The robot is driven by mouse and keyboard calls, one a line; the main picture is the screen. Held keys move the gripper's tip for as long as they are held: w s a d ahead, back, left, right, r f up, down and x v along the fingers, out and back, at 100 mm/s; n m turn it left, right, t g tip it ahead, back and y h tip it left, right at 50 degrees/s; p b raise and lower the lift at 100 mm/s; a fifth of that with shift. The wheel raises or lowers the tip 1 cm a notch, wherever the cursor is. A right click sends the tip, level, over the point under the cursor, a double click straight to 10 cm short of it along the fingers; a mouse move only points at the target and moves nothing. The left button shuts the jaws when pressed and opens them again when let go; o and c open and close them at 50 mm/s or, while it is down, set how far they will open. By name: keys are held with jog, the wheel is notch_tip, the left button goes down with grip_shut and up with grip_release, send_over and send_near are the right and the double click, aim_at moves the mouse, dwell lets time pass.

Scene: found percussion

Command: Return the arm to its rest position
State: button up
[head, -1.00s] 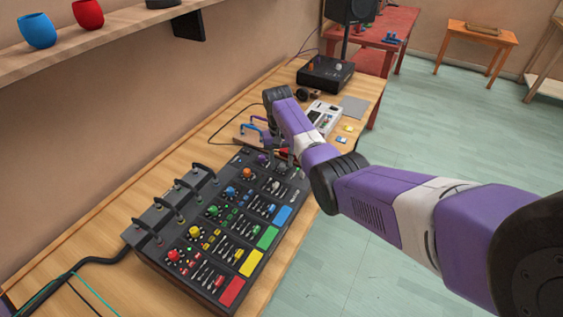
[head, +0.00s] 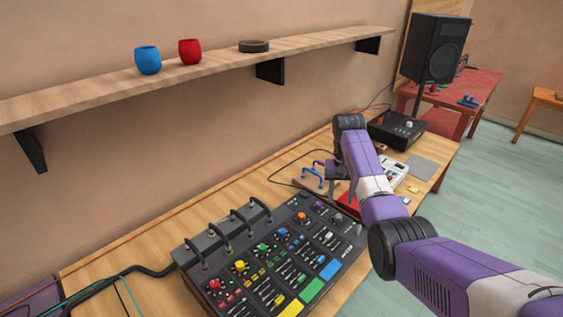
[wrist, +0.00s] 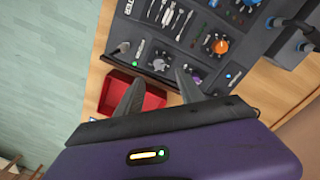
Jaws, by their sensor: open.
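My arm's purple and white links reach over the wooden table in the head view. My gripper (wrist: 158,86) is open and empty in the wrist view, its two grey fingers spread apart. It hangs beside the black mixer (head: 285,258), near the mixer's far end, above a red tray (wrist: 152,98). The tray also shows partly in the head view (head: 348,203), mostly hidden behind the arm. The mixer has coloured knobs, sliders and coloured pads. I cannot tell how high the fingers are above the tray.
A wall shelf (head: 215,57) holds a blue cup (head: 148,60), a red cup (head: 190,51) and a dark ring (head: 254,46). A black box (head: 396,130) and a speaker (head: 434,47) stand beyond the arm. Cables lie along the table. The floor (head: 500,200) to the right is clear.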

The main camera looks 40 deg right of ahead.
jog(key=w+d+r+n+t+h, duration=0.1)
jog(key=w+d+r+t+h, duration=0.15)
jog(key=w, duration=0.25)
jog(key=w+d+r+t+h, duration=0.1)
jog(key=w+d+t+h, duration=0.1)
jog(key=w+t, duration=0.25)
jog(key=s+a+f+n+t+h, duration=0.1)
jog(key=s+a+n+t, duration=0.15)
jog(key=a, duration=0.75)
jog(key=s+a+f+n+t+h, duration=0.15)
jog(key=a+t, duration=0.25)
jog(key=a, duration=0.6)
jog(key=s+a+r+n+y+b, duration=0.1)
jog(key=s+a+y, duration=0.1)
jog(key=s+a, duration=0.7)
jog(key=s+a+r+n+t+y, duration=0.1)
jog(key=s+a+r+n+y, duration=0.1)
jog(key=s+a, duration=0.6)
jog(key=s+a+r+n+y+b, duration=0.1)
jog(key=s+a, duration=0.8)
jog(key=s, duration=1.1)
jog(key=shift+a+r+n+t+y+b, duration=0.15)
jog(key=shift+a+n+t+y+b, duration=0.35)
jog(key=shift+y, duration=0.6)
jog(key=shift+d, duration=0.15)
